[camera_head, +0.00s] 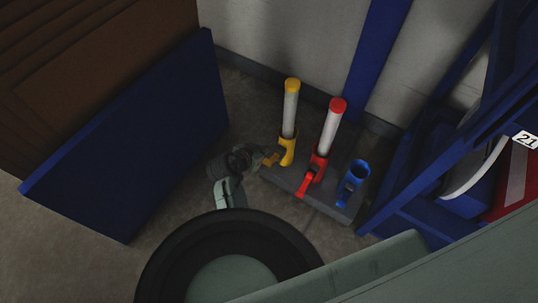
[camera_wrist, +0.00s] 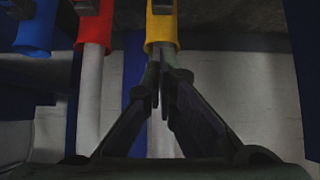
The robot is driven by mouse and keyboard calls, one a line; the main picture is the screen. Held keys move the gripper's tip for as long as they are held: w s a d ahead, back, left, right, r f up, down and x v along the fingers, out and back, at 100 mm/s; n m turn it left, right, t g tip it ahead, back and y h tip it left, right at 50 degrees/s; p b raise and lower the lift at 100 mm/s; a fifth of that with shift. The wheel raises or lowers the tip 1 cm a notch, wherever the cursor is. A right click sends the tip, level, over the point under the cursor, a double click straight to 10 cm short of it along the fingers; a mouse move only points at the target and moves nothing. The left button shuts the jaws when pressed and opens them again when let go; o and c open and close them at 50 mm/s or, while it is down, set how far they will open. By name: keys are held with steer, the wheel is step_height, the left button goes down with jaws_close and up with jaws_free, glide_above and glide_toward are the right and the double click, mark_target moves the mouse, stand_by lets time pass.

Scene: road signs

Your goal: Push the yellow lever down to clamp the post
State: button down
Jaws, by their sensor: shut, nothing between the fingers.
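The yellow socket (camera_head: 288,151) stands on a dark grey base block and holds a white post (camera_head: 290,112) with a yellow cap. My gripper (camera_head: 261,159) is at the lever's left side; contact cannot be told. In the wrist view the fingers (camera_wrist: 159,66) are shut and empty, in front of the post (camera_wrist: 161,130), just under the rim of the yellow socket (camera_wrist: 161,30) in that picture.
A red socket (camera_head: 319,163) with a red-capped post and an empty blue socket (camera_head: 357,173) stand to the right on the base block (camera_head: 325,199). A blue panel (camera_head: 135,140) stands to the left. Blue framing (camera_head: 425,150) is at the right; a wall is behind.

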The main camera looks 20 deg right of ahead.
glide_above(268, 161)
steer(key=w+d, duration=0.1)
steer(key=d, duration=0.1)
step_height(268, 161, down, 6)
steer(key=shift+w+r+p, duration=0.1)
steer(key=shift+w+p, duration=0.05)
steer(key=shift+p, duration=0.25)
steer(key=shift+s+a+f, duration=0.2)
steer(key=shift+a+f, duration=0.05)
steer(key=shift+f, duration=0.35)
steer(key=shift+s+a+f, duration=0.15)
steer(key=shift+a+f, duration=0.05)
steer(key=shift+f, duration=0.35)
steer(key=shift+s+a+f+p, duration=0.2)
steer(key=shift+a+f+p, duration=0.1)
steer(key=shift+f, duration=0.4)
steer(key=shift+f, duration=0.1)
steer(key=shift+s+a+f+b, duration=0.15)
steer(key=shift+s+a+b, duration=0.1)
steer(key=shift+b, duration=0.1)
